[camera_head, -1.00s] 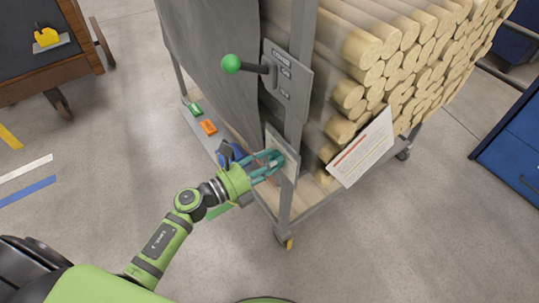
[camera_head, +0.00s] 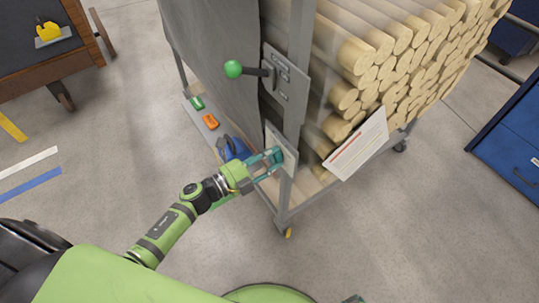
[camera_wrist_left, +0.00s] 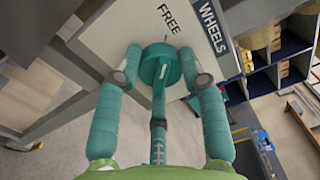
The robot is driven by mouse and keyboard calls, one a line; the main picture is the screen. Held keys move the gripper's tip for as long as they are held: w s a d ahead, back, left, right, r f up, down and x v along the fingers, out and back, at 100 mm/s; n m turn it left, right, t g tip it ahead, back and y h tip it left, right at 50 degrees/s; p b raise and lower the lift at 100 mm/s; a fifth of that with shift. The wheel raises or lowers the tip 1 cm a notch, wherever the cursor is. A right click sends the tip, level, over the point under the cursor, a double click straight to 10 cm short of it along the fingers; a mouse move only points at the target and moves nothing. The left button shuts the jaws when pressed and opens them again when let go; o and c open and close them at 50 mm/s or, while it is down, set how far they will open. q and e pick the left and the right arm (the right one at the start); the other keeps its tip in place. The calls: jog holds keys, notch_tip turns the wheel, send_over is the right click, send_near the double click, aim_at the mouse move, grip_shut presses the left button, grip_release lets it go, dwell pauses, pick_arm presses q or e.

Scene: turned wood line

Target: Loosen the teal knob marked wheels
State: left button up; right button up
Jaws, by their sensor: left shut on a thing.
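The teal knob (camera_wrist_left: 160,66) sits on a pale plate (camera_wrist_left: 100,32) on the rack post. The plate bears the words WHEELS and FREE beside the knob. In the wrist view my left gripper (camera_wrist_left: 163,75) has one finger on each side of the knob, shut on it. In the head view the left gripper (camera_head: 273,158) reaches the plate at the lower post, and its fingers partly hide the knob. My right gripper does not show.
The rack holds a stack of turned wood rods (camera_head: 390,65). A green-ended lever (camera_head: 233,69) stands out above the plate, and a paper sheet (camera_head: 357,145) hangs at right. Orange (camera_head: 211,121) and green (camera_head: 197,103) items lie on the low shelf.

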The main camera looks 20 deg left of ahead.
pick_arm(q)
jog(key=shift+w+a+r, duration=0.1)
jog(key=shift+w+r, duration=0.1)
jog(key=shift+r, duration=0.05)
jog(key=o, duration=1.1)
jog(key=shift+o, duration=0.2)
jog(key=shift+s+f, duration=0.1)
jog(key=shift+f, duration=0.05)
jog(key=v, duration=1.2)
